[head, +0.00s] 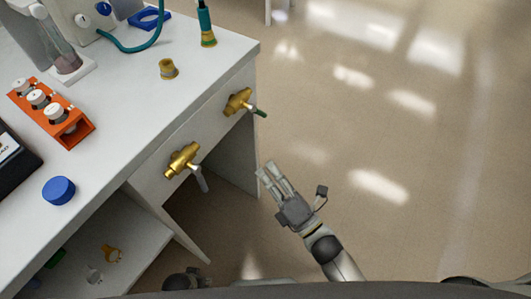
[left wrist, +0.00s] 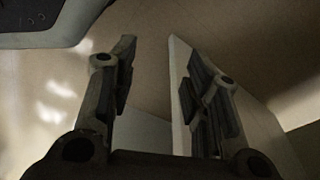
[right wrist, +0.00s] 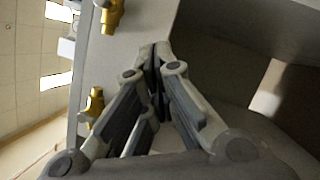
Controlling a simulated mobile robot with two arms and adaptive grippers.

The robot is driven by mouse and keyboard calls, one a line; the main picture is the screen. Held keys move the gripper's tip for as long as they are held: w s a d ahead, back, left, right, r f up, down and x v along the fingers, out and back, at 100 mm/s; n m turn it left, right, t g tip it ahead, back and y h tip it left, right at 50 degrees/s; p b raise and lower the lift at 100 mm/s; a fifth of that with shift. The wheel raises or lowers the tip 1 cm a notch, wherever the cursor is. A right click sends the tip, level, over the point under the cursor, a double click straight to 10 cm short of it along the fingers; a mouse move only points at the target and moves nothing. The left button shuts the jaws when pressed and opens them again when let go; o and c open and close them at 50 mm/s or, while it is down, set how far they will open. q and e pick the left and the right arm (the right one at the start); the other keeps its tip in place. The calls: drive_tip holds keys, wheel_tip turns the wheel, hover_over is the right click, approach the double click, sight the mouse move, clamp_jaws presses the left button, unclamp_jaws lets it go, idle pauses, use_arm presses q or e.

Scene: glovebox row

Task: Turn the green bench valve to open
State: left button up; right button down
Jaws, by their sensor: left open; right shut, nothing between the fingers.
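The green bench valve (head: 238,103) is a brass body on the bench's front panel, near its far corner. Its short green handle (head: 260,113) points right and slightly down in the head view. My right gripper (head: 268,170) is shut and empty, in front of the panel, below and apart from the green handle. In the right wrist view its fingertips (right wrist: 156,52) meet beside the panel, with two brass fittings (right wrist: 95,104) left of them; I cannot tell which is the green valve. My left gripper (left wrist: 154,60) is open and empty in its wrist view.
A second brass valve (head: 183,158) with a grey handle sits nearer on the same panel. An orange vial rack (head: 75,128), blue cap (head: 59,190) and brass piece (head: 168,69) stand on the bench top. An open shelf (head: 135,250) lies below. Floor at right is clear.

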sight(258, 112)
use_arm(q)
drive_tip(key=shift+s+d+f, duration=0.2)
drive_tip(key=shift+s+f, duration=0.6)
drive_tip(key=shift+f, duration=0.15)
use_arm(e)
drive_tip(key=w+a+r+n, duration=0.1)
drive_tip(key=w+r, duration=0.3)
drive_tip(key=w, duration=0.6)
drive_tip(key=shift+a+r+h, duration=0.2)
drive_tip(key=shift+a+h, duration=0.1)
drive_tip(key=shift+a, duration=0.6)
drive_tip(key=shift+t, duration=0.3)
